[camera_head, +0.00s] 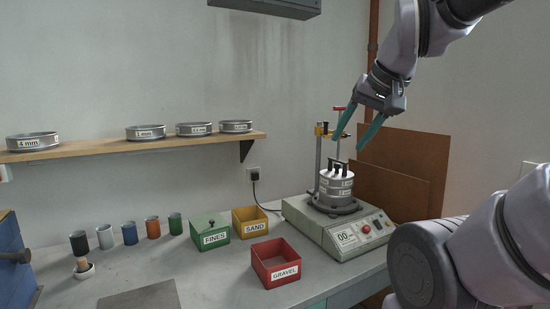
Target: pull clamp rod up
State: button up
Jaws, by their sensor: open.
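The sieve shaker (345,228) stands at the right of the bench, with a stack of metal sieves (334,188) on its round plate. Two upright rods rise behind the stack. The other rod, the clamp rod (338,135), has a red top piece. My gripper (357,143) has teal fingers spread apart and empty. It is above and to the right of the sieve stack, its left finger appearing close to the clamp rod in the picture. I cannot tell whether they touch.
A red GRAVEL bin (278,275), a green lidded FINES bin (210,238) and a yellow SAND bin (250,228) stand left of the shaker. Several cups line the bench. Sieves rest on a wall shelf (120,147). Brown boards (405,160) lean behind the shaker.

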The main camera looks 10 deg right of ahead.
aim_at(345, 174)
jog(key=i+l, duration=0.25)
jog(key=l, duration=0.15)
jog(key=i+l, duration=0.2)
jog(key=l, duration=0.15)
jog(key=i+l+z, duration=0.1)
jog(key=i+l, duration=0.15)
jog(key=l, duration=0.15)
